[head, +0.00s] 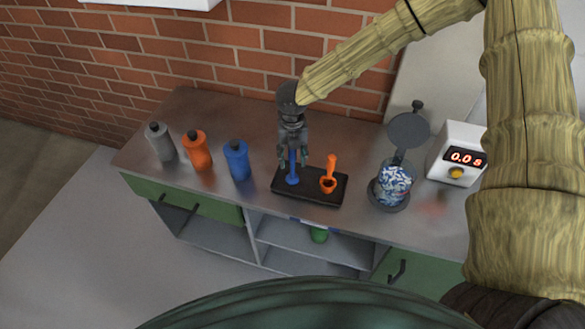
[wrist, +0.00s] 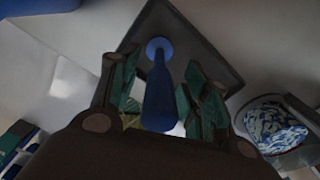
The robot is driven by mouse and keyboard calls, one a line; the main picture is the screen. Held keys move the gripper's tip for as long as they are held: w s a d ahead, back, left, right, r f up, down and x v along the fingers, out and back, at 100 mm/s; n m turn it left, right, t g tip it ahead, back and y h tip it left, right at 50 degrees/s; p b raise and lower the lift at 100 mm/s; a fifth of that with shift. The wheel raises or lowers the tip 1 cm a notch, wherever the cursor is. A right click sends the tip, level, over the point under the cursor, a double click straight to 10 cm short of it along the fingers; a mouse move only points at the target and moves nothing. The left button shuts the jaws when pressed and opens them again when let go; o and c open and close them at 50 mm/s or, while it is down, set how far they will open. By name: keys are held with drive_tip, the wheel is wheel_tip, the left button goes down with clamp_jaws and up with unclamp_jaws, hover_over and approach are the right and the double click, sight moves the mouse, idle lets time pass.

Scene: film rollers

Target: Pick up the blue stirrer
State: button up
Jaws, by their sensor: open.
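The blue stirrer (head: 292,168) stands upright on the left part of a black tray (head: 310,199) on the counter. My gripper (head: 293,158) is above the tray, pointing down, with its fingers around the upper part of the stirrer's handle. In the wrist view the blue stirrer (wrist: 160,85) lies between the two open green-padded fingers of my gripper (wrist: 160,100). I see a gap between the handle and at least the right finger. The orange stirrer (head: 329,175) stands on the right part of the same tray.
Grey (head: 160,142), orange (head: 197,150) and blue (head: 237,160) bottles stand left of the tray. Right of it are a glass jar (head: 392,183) of blue and white pieces and a white timer box (head: 457,150). A brick wall (head: 230,45) stands behind.

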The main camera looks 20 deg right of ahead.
drive_tip(key=shift+f, duration=0.1)
clamp_jaws()
idle(0.4)
